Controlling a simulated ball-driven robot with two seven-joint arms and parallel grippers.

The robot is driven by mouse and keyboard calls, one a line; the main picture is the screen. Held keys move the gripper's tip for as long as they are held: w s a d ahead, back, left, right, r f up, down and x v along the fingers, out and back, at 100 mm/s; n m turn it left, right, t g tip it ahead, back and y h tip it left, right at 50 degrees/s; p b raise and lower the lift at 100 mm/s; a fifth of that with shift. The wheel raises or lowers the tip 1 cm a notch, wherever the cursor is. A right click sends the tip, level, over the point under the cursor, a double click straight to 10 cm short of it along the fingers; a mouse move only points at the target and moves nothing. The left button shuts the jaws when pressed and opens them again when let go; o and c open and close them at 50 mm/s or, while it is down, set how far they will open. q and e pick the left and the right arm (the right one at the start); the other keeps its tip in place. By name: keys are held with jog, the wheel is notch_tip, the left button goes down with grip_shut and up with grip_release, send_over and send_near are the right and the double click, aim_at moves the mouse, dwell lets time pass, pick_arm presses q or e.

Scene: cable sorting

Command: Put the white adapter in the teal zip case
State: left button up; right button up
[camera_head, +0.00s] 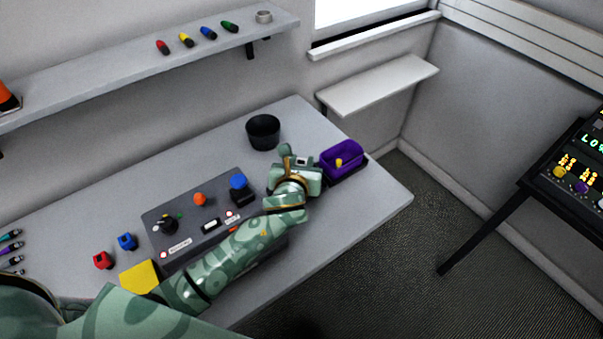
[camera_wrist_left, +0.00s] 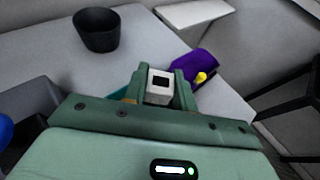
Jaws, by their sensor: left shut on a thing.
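My left gripper (camera_head: 300,161) is over the table's right part, between the black cup and the purple case. In the left wrist view its fingers (camera_wrist_left: 161,86) are shut on the white adapter (camera_wrist_left: 160,89), a small white block with a dark socket facing the camera. The adapter is too small to make out clearly in the head view. A strip of teal (camera_wrist_left: 122,92), likely the teal zip case, shows just behind and left of the fingers; my gripper hides most of it. I cannot tell the height between adapter and case. My right gripper is not in view.
A black cup (camera_head: 263,132) stands behind the gripper. A purple case (camera_head: 353,165) with a yellow item is to its right. Red (camera_head: 103,260) and blue (camera_head: 127,241) adapters sit at the left.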

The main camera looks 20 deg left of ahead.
pick_arm(q)
notch_tip(320, 180, down, 3)
jog(key=shift+f+b, duration=0.1)
jog(key=shift+b, duration=0.5)
jog(key=shift+f, duration=0.4)
jog(key=o, duration=1)
jog(key=shift+r, duration=0.1)
jog(key=shift+r+p+v, duration=0.2)
jog(key=shift+p+v, duration=0.55)
jog(key=shift+v, duration=2.35)
jog(key=shift+r+p+v, duration=0.15)
jog(key=shift+p+v, duration=0.6)
jog(key=shift+v, duration=2.35)
